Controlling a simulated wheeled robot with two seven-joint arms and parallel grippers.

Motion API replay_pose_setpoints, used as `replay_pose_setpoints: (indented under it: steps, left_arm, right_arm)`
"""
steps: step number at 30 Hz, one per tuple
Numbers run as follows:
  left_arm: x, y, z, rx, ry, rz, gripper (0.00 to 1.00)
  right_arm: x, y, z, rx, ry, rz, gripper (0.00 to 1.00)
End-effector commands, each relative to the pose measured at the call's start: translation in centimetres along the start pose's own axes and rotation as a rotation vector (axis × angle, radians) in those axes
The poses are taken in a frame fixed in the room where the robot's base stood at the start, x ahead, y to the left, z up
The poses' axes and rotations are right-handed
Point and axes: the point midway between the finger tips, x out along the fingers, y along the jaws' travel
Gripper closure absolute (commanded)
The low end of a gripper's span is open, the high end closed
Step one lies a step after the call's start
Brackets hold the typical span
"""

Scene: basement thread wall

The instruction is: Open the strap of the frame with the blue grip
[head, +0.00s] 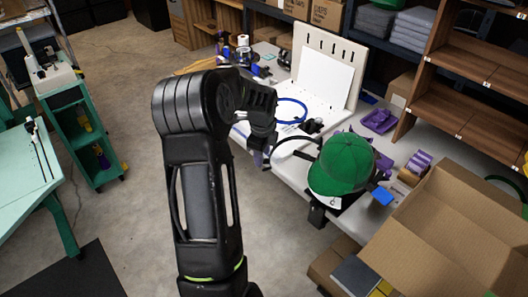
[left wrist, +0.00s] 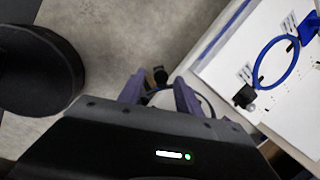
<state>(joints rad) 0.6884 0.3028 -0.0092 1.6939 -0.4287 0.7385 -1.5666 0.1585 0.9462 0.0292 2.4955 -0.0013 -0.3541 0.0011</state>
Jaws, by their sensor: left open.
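A green cap (head: 343,163) sits on a dark cap frame at the table's front edge. A blue grip (head: 382,196) sticks out at the cap's right. A thin black curved band (head: 290,141), which looks like the strap, arcs out from the cap's left side towards my left gripper (head: 264,152). In the left wrist view my left gripper (left wrist: 158,98) is open, with two purple-grey fingers. A small dark knob (left wrist: 160,76) shows between the fingertips; I cannot tell whether they touch it. The cap is outside the left wrist view.
A blue ring (head: 291,100) lies on a white board fixture behind the cap; it also shows in the left wrist view (left wrist: 262,62). An open cardboard box (head: 440,235) stands front right. Purple parts (head: 380,121) lie on the table (head: 290,178).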

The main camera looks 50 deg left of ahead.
Motion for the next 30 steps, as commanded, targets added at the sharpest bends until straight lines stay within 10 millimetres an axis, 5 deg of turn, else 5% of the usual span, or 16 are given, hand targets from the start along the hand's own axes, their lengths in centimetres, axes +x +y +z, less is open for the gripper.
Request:
replay_pose_setpoints:
  steps: [18,30]
  left_arm:
    - [-7.2,-1.0,0.0,-0.001,0.001,-0.001,0.59]
    - [-7.5,-1.0,0.0,0.000,0.001,0.000,0.59]
  right_arm:
    - [0.8,0.3,0.0,0.000,0.001,0.000,0.10]
    - [0.7,0.3,0.0,0.000,0.001,0.000,0.10]
